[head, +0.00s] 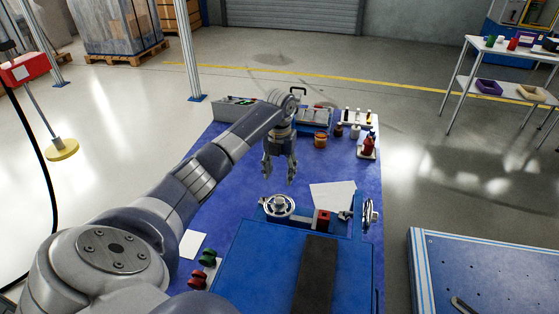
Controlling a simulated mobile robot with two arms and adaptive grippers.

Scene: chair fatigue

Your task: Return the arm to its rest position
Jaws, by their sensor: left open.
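My left arm reaches in from the lower left over a blue-covered table. My left gripper (279,170) points down above the table's middle with its fingers apart, and nothing shows between them. It is apart from the round silver metal part (278,205) on the blue fixture just below it in the picture. My right gripper does not show.
A blue fixture (258,262) with a dark strip (316,272) fills the table's near part. A white shelf cart (463,78) stands at right.

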